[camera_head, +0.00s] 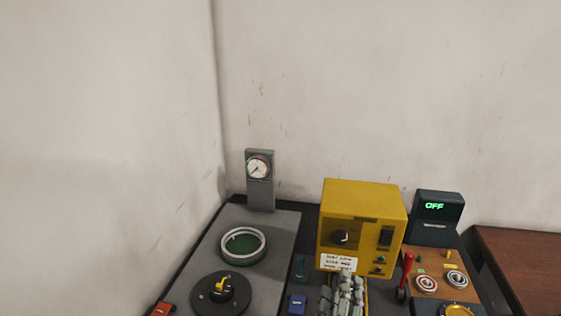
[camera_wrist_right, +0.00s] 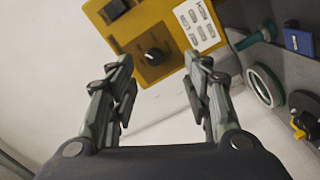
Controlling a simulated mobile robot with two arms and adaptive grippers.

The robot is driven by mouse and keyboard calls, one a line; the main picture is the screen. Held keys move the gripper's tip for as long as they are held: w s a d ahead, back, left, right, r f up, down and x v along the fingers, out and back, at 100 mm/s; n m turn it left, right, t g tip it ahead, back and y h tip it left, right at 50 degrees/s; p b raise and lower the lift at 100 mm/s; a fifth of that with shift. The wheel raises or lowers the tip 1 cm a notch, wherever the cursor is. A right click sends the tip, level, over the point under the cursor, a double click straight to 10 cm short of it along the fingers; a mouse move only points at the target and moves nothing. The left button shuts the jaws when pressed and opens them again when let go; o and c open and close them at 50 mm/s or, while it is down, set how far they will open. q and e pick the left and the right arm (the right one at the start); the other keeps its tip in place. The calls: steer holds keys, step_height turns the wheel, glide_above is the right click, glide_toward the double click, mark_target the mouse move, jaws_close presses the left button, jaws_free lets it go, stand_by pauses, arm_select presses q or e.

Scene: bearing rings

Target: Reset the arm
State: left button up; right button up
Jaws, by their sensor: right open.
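My right gripper (camera_head: 343,292) shows at the bottom of the head view, in front of the yellow box (camera_head: 362,215). In the right wrist view its two fingers (camera_wrist_right: 160,78) stand apart with nothing between them. Beyond the fingertips is the yellow box (camera_wrist_right: 150,22) with a black knob and a white label. Part of the box's lower front is hidden behind the gripper in the head view. My left gripper is in neither view.
A grey plate with a green-floored ring (camera_head: 243,245) and a black disc (camera_head: 220,292) with a yellow handle lies left. A gauge (camera_head: 259,168) stands behind it. Right are a red lever (camera_head: 405,272), a display reading OFF (camera_head: 436,207) and a wooden board (camera_head: 430,264) with rings.

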steer(key=s+d+f+m+g, duration=0.1)
steer(key=s+d+f+g, duration=0.1)
steer(key=f, duration=0.3)
steer(key=s+d+f+m+g+y, duration=0.1)
steer(key=s+d+f+m+g, duration=0.1)
steer(key=s+d+f+g, duration=0.1)
steer(key=s+d+f+m+g, duration=0.2)
steer(key=s+d+f+g, duration=0.1)
steer(key=f, duration=0.4)
steer(key=shift+s, duration=0.45)
steer(key=s+a+f+m+g+y, duration=0.2)
steer(key=s+f+g+y, duration=0.35)
steer(key=s, duration=0.65)
step_height(320, 180, down, 27)
steer(key=s+g, duration=0.1)
steer(key=s, duration=0.1)
steer(key=s+d+f+g, duration=0.1)
steer(key=s+d+f, duration=0.1)
steer(key=s+f, duration=1.3)
steer(key=shift+s+d+f+n+h, duration=0.2)
steer(key=shift+s+d+n+h, duration=0.25)
steer(key=shift+s, duration=0.3)
